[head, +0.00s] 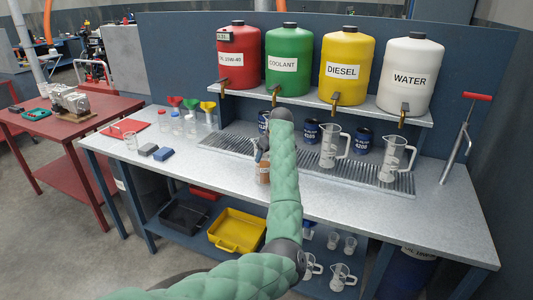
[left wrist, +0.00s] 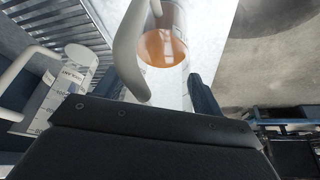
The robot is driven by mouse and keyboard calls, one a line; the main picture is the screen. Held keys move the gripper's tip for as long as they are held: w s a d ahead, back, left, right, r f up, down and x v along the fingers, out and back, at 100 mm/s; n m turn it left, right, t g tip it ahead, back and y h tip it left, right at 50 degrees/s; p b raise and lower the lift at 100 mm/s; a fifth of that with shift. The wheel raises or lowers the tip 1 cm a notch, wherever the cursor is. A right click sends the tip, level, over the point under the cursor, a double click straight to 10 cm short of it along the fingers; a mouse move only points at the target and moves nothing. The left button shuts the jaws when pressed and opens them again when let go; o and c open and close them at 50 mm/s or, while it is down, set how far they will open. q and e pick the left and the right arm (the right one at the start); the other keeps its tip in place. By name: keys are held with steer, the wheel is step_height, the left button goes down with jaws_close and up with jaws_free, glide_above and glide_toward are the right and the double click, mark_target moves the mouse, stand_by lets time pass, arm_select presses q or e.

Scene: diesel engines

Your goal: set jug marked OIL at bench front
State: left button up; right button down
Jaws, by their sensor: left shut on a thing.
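My left gripper (left wrist: 163,92) is shut on a clear jug with amber-brown liquid (left wrist: 165,48). The white handle of this jug (left wrist: 128,50) rises between the fingers in the left wrist view. In the head view the jug (head: 264,172) shows as a brown patch beside my green sleeve, mostly hidden by my left arm. It is in front of the drain grate, over the grey bench (head: 330,203). I cannot read its marking or tell whether its base touches the bench. My right gripper is not in view.
Two clear jugs (head: 330,146) (head: 395,160) stand on the grate (head: 370,181). Red, green, yellow and white drums (head: 410,85) line the shelf above. Blue cans stand behind. A red-handled pump (head: 459,140) is at right. The bench front right of my arm is clear.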

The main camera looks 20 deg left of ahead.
arm_select(q)
steer(key=shift+f, duration=0.1)
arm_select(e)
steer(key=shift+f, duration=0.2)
arm_select(q)
steer(key=shift+f, duration=0.1)
steer(key=o, duration=1.8)
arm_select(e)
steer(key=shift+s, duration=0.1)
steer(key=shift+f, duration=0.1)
arm_select(q)
steer(key=b+v, duration=0.3)
steer(key=v, duration=0.9)
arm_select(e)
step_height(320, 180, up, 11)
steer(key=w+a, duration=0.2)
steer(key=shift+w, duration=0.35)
arm_select(q)
steer(key=shift+s+d, duration=0.1)
